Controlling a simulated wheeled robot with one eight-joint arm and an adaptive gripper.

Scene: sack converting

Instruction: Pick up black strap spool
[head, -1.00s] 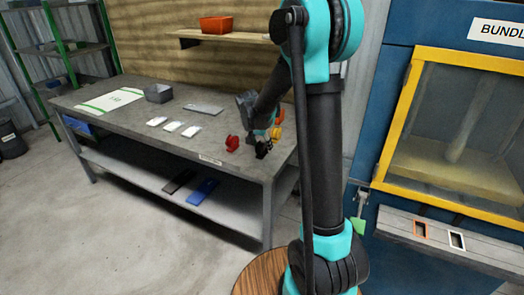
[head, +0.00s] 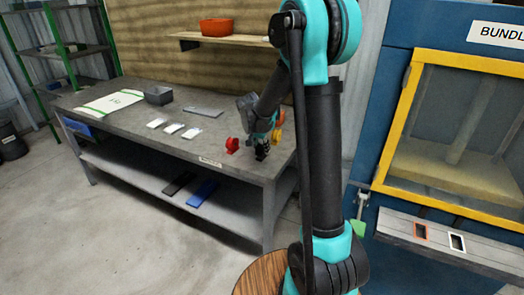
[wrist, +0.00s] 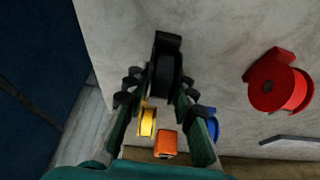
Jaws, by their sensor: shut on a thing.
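The black strap spool (wrist: 167,72) stands between the fingers of my gripper (wrist: 160,90) in the wrist view. The fingers are shut on it from both sides. In the head view the black spool (head: 261,154) shows just below my gripper (head: 262,147), near the front right corner of the grey workbench (head: 130,115). I cannot tell whether the spool still touches the bench top.
A red spool (wrist: 280,82) stands beside it, with a yellow spool (wrist: 147,122), an orange one (wrist: 166,144) and a blue one (wrist: 210,126) close by. A blue machine (head: 390,90) stands right.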

